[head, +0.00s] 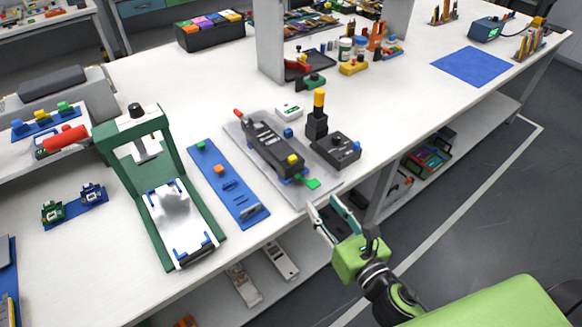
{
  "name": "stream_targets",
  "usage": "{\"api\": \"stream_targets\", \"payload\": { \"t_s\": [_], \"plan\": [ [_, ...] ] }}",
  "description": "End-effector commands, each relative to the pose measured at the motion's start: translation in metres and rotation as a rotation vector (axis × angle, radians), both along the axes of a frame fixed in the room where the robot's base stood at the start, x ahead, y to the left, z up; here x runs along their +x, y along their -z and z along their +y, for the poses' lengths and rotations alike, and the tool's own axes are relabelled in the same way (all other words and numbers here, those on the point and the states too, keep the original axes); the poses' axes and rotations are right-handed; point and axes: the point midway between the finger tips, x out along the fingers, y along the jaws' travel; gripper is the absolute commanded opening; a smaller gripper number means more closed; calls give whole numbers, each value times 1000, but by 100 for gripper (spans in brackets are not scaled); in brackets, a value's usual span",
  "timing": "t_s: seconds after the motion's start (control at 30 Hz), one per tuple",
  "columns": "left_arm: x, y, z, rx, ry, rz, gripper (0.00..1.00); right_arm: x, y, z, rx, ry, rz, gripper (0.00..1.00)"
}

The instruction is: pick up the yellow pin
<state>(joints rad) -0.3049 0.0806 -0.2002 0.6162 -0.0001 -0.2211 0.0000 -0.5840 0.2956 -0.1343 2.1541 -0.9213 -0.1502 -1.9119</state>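I cannot tell for sure which piece is the yellow pin. A small yellow knob (293,159) sits on the dark grey fixture (268,145) at the middle of the white table. A yellow-orange cap (319,98) tops the upright black post (317,124) just behind it. My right gripper (322,204) is at the table's front edge, just in front of the fixture's green tab (313,184). Its two fingers are apart, with nothing between them. It is apart from both yellow pieces. My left gripper is out of view.
A green-framed press (190,196) and a blue strip with small parts (240,205) stand left of the fixture. A black box with a knob (337,151) is beside the post. A grey upright (270,45) rises behind.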

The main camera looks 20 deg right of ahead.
Motion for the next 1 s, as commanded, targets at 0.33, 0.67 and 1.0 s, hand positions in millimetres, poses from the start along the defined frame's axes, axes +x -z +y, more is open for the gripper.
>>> {"api": "stream_targets", "payload": {
  "t_s": [0.33, 0.67, 1.0],
  "plan": [
    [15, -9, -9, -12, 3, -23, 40, 29, -35, 10, -124, -26, -88, 36],
    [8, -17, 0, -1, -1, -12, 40, 79, -29, 18, -121, -25, -83, 36],
    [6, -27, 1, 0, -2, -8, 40, 113, -28, 29, -117, -25, -83, 36]
  ]
}}
